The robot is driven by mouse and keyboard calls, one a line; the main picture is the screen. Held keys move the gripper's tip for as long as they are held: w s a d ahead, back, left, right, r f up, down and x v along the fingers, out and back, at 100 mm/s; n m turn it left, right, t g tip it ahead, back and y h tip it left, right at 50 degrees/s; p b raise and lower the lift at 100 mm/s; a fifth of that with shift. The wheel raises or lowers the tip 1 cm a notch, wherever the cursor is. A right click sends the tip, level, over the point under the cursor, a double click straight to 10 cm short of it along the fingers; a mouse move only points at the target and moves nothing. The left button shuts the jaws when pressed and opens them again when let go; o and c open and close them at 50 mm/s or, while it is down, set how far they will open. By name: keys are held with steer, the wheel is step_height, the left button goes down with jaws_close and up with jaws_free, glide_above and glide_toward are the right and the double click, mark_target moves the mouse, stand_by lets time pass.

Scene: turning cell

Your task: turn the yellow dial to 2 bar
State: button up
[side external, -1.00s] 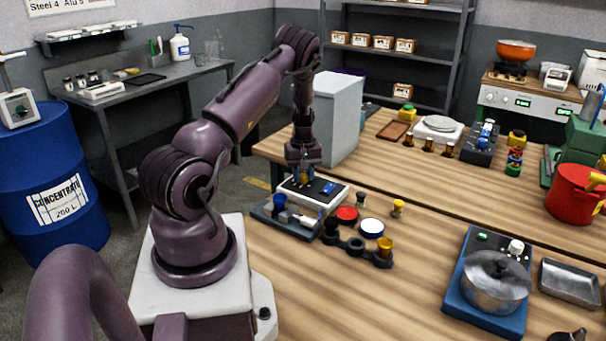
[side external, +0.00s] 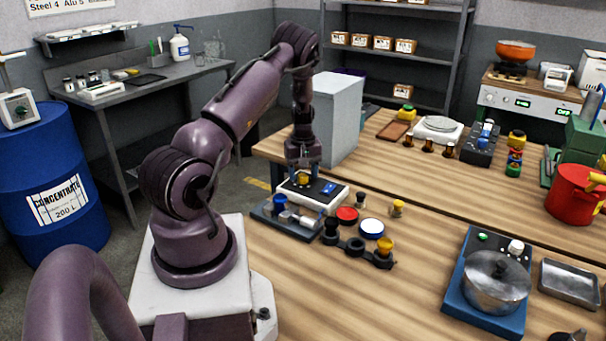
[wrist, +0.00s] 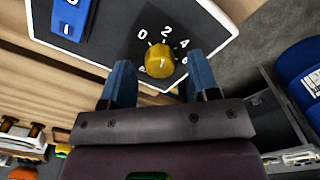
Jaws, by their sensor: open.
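The yellow dial (wrist: 159,60) sits on a dark panel with a white border (wrist: 212,22); it also shows in the side view (side external: 303,179). White numbers, including 0, 2 and 4, run around its far side in the wrist view. A short pale mark shows on the dial, roughly upright in the picture; I cannot tell exactly which number it points to. My gripper (wrist: 160,82) is open, its two blue fingers apart on either side of the dial's near side, with clear gaps to the dial. In the side view my gripper (side external: 304,170) is above the panel.
A blue switch (wrist: 70,17) is beside the dial on the same panel. In the side view a fixture with a blue knob (side external: 280,202), a red disc (side external: 347,214) and a white-topped disc (side external: 372,228) stand close by. A grey box (side external: 338,115) is behind my gripper.

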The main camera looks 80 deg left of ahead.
mark_target(299, 186)
step_height(299, 186, up, 12)
steer(key=shift+r, duration=0.15)
stand_by(0.6)
steer(key=w+d+r+m+t, duration=0.1)
steer(key=d+r+m, duration=0.45)
steer(key=d, duration=0.65)
steer(key=d+r+m, duration=0.4)
steer(key=d+r, duration=0.2)
steer(key=d, duration=0.6)
steer(key=s+d+r+m+t, duration=0.2)
steer(key=s+d+r+m, duration=0.1)
steer(key=d, duration=0.5)
steer(key=s+d+r+m+t, duration=0.2)
steer(key=s+d+r+m, duration=0.1)
steer(key=d, duration=0.5)
steer(key=shift+s+r+m+t, duration=0.25)
steer(key=shift+r+m, duration=0.4)
steer(key=shift+m, duration=0.6)
